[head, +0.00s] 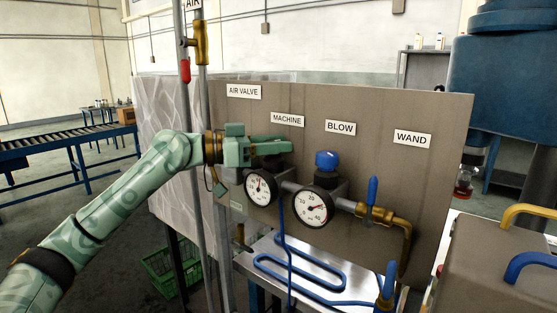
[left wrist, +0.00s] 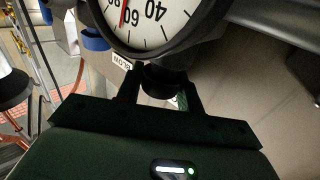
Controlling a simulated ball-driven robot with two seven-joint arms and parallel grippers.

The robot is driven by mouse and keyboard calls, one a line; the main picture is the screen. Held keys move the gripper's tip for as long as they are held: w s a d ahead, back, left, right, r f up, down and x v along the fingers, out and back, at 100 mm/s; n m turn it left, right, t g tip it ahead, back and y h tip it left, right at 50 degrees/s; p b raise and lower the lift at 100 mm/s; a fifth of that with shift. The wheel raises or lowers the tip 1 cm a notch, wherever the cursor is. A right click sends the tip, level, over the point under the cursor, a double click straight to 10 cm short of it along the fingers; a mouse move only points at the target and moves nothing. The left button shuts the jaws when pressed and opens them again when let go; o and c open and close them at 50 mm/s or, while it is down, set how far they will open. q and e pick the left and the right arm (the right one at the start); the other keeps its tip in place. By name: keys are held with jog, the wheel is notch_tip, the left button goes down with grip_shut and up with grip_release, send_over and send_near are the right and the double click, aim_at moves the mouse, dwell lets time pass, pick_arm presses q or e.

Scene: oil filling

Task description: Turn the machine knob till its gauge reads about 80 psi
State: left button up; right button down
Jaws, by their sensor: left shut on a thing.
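The machine gauge (head: 261,188) is a round white dial below the MACHINE label (head: 287,119). In the left wrist view the same dial (left wrist: 155,15) shows upside down and partly cut off, with its red needle between the 60 and 80 marks. My left gripper (head: 272,145) is above this gauge. Its fingers are shut on the dark machine knob (left wrist: 165,80), which they mostly hide in the head view. My right gripper is not in view.
To the right is the blow gauge (head: 314,208) with a blue knob (head: 327,160), then a blue-handled wand valve (head: 372,190). A vertical pipe (head: 201,90) stands by my left wrist. A metal tray (head: 300,275) with blue hose lies below.

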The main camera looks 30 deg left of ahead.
pick_arm(q)
jog(key=shift+w+f+m+g+h, duration=0.1)
jog(key=shift+f+m+g+h, duration=0.05)
jog(key=shift+m+g+h, duration=0.6)
jog(key=shift+m+g+h+p, duration=0.35)
jog(key=shift+m+g+h, duration=0.4)
jog(key=shift+g, duration=0.3)
jog(key=shift+f+m+g+h+p, duration=0.1)
jog(key=shift+m+g+h+p, duration=0.2)
jog(key=shift+m+g+h, duration=0.6)
jog(key=shift+g, duration=0.5)
jog(key=shift+f+g, duration=0.2)
jog(key=shift+g, duration=0.1)
jog(key=shift+m, duration=0.3)
jog(key=o, duration=0.7)
jog(key=shift+r, duration=0.1)
